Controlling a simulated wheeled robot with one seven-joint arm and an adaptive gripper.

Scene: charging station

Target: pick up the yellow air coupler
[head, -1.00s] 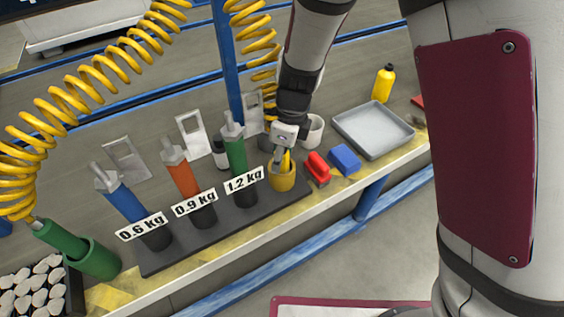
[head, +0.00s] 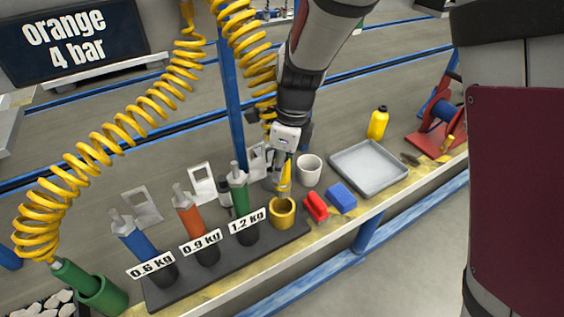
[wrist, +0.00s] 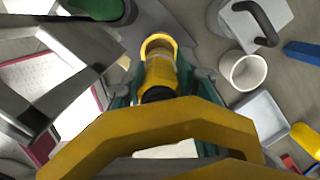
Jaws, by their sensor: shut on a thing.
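The yellow air coupler (head: 285,180) is held upright or slightly tilted below my gripper (head: 284,163). Its lower end is just above or at the mouth of the yellow cup-shaped holder (head: 282,213) on the dark rack (head: 225,262). In the wrist view the coupler (wrist: 160,75) lies between my two fingers (wrist: 162,88), which are shut on it. A yellow ring (wrist: 158,40) shows beyond it. A thick yellow curved piece (wrist: 150,130) crosses the foreground and hides part of the grip.
Green, orange and blue tools with weight labels stand on the rack left of the holder. A white cup (head: 309,170), red block (head: 315,207), blue block (head: 341,197), grey tray (head: 368,166) and yellow bottle (head: 378,122) are to the right. Yellow coils (head: 130,125) hang nearby.

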